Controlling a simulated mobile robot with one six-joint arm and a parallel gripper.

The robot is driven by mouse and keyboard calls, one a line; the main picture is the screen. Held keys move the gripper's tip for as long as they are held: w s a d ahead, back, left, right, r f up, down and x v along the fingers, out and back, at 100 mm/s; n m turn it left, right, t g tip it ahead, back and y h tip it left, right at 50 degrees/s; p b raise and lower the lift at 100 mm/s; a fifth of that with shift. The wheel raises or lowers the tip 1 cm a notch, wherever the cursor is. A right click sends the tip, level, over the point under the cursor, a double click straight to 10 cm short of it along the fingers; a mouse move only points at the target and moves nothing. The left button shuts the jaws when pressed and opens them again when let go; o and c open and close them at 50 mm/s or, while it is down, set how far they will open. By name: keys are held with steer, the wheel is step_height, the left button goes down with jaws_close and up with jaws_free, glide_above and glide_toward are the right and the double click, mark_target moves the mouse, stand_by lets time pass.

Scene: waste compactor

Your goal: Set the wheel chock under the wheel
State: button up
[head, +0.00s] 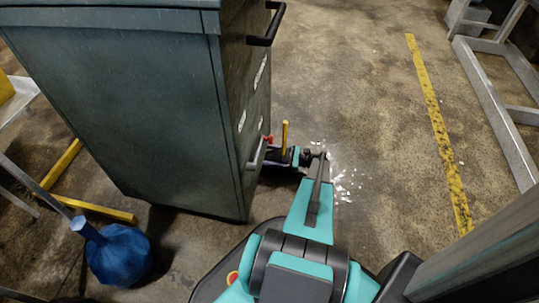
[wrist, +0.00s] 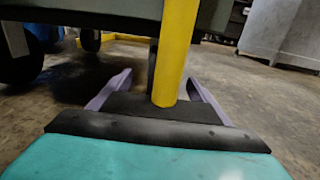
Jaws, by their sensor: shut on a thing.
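The yellow upright bar, which looks like the wheel chock's handle (wrist: 174,50), stands between my gripper's fingers in the wrist view, leaning slightly. The same yellow bar (head: 284,136) shows in the head view beside the cabinet. My gripper (wrist: 159,78) is shut on it, low near the floor; in the head view the gripper (head: 276,156) is at the cabinet's lower right side. The chock's foot is hidden, so I cannot tell if it touches the floor. A dark wheel (wrist: 18,62) under the cabinet is at the left of the wrist view, apart from the bar.
The tall grey-green cabinet (head: 115,95) with a black handle (head: 268,25) fills the left. A blue bag (head: 118,256) and yellow bars (head: 105,211) lie by it. A metal frame (head: 495,95) stands at right. The floor between, with a yellow line (head: 437,125), is clear.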

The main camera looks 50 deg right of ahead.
steer(key=shift+f, duration=0.45)
steer(key=o, duration=2.1)
steer(key=shift+f, duration=0.2)
steer(key=shift+r, duration=0.1)
